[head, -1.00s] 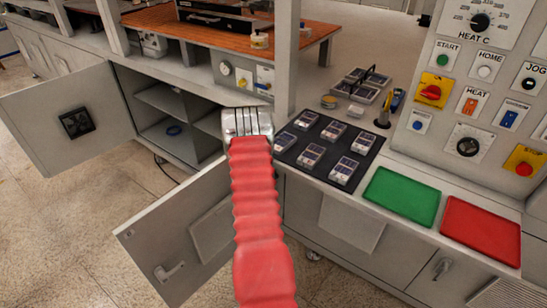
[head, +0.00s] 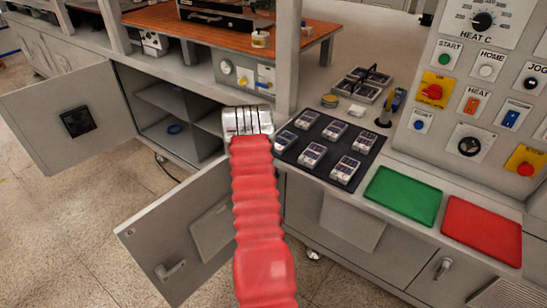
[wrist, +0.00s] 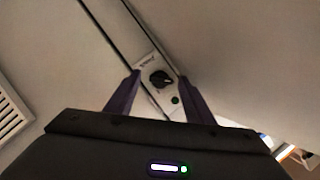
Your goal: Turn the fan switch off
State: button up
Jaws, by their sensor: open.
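A black rotary knob (wrist: 160,79) on a narrow light plate (wrist: 148,72) shows in the wrist view, with a small green round spot (wrist: 175,100) below it. The plate's label is too small to read, so I cannot confirm it is the fan switch. My gripper (wrist: 158,80) is open, one dark finger on each side of the knob in the picture. Whether the fingers touch it I cannot tell. In the head view my red-sleeved arm reaches to the cabinet front, and the fingers are hidden. A black square fan (head: 76,121) sits on the open left cabinet door.
A dark mat (head: 303,171) with several grey modules, a green tray (head: 403,195) and a red tray (head: 480,230) lie on the right bench. A control panel (head: 480,100) stands behind them.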

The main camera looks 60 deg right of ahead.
jog(key=v, duration=1.3)
jog(key=shift+a, duration=0.4)
